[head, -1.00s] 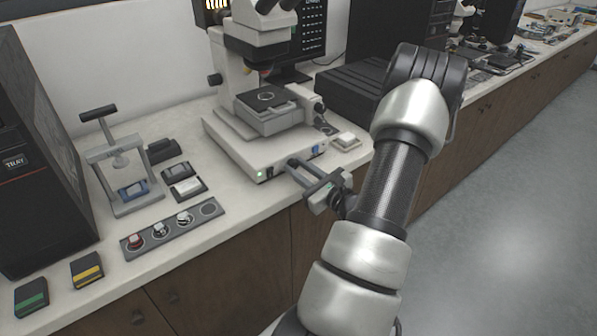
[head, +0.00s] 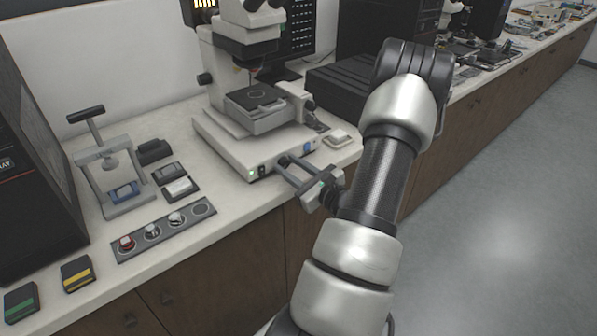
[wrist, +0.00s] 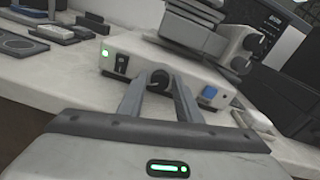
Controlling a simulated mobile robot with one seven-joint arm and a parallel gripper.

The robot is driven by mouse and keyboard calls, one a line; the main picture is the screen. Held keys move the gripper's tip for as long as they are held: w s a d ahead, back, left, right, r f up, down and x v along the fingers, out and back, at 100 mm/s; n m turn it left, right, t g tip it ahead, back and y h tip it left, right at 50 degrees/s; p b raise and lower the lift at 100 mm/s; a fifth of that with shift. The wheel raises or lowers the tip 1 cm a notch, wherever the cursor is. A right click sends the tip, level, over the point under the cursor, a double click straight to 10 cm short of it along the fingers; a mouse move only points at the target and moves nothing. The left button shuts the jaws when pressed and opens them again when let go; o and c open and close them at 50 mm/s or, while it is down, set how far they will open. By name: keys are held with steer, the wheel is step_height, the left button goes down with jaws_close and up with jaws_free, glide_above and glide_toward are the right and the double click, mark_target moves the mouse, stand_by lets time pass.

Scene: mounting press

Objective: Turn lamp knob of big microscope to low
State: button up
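The big microscope (head: 240,130) stands on the bench, its pale base facing me. In the wrist view its front panel (wrist: 140,62) carries a green light, a dark switch (wrist: 121,64) and a round black lamp knob (wrist: 159,80). My gripper (head: 286,163) reaches the base front from the right in the head view. In the wrist view my gripper (wrist: 158,76) has its two fingers apart, one on each side of the knob. A narrow gap seems to show beside the knob; contact is not clear. The knob's pointer and setting cannot be read.
A blue part (wrist: 208,95) sits on the base just right of the knob. A small pale box (head: 342,138) lies right of the base. A hand press (head: 110,175) and a knob strip (head: 165,232) stand left. The floor at right is clear.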

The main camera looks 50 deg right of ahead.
steer(key=s+a, duration=0.1)
steer(key=s, duration=1.6)
steer(key=shift+a+r+p, duration=0.3)
steer(key=shift+r+p, duration=0.05)
steer(key=shift+r, duration=0.05)
steer(key=shift+s, duration=0.1)
